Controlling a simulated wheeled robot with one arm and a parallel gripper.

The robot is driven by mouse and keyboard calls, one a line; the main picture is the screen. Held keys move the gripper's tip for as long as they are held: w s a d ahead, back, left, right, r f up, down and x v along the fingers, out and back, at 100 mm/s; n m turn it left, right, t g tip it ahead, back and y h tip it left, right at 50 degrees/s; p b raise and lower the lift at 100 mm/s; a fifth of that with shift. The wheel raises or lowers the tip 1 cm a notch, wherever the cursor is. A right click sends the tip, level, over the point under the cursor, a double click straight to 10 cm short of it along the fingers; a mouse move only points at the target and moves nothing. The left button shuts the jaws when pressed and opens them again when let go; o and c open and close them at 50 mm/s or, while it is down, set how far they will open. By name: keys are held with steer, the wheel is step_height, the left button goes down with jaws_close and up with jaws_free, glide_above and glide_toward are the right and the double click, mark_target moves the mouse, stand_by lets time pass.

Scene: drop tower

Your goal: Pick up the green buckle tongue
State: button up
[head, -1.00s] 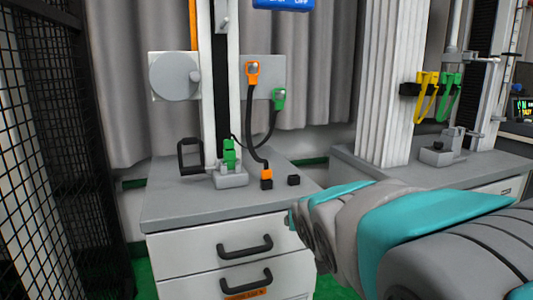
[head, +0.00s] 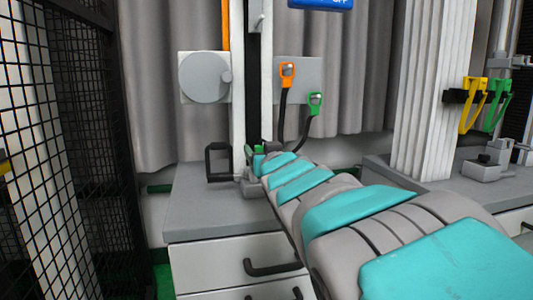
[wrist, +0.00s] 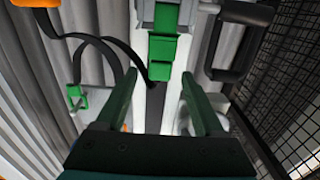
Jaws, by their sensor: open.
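In the wrist view, which is upside down, a stack of green pieces stands at the tower's foot. The green piece with a black strap at its end, which looks like the green buckle tongue (wrist: 160,70), sits against the green block (wrist: 167,18), which has a grey base. I cannot tell whether they are locked together. My gripper (wrist: 160,78) is open, with its dark green fingers on either side of the tongue and apart from it. In the head view my arm hides most of the stack; a bit of green (head: 258,150) shows beside my gripper's end.
A green fitting (head: 316,103) and an orange fitting (head: 288,72) hang on the back panel with black straps. A black handle frame (head: 218,162) stands left of the tower on the grey cabinet (head: 205,215). A mesh fence (head: 85,130) is at left.

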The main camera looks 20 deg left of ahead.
mark_target(260, 147)
steer(key=shift+x, duration=2.75)
steer(key=shift+f, duration=0.1)
steer(key=c, duration=1.1)
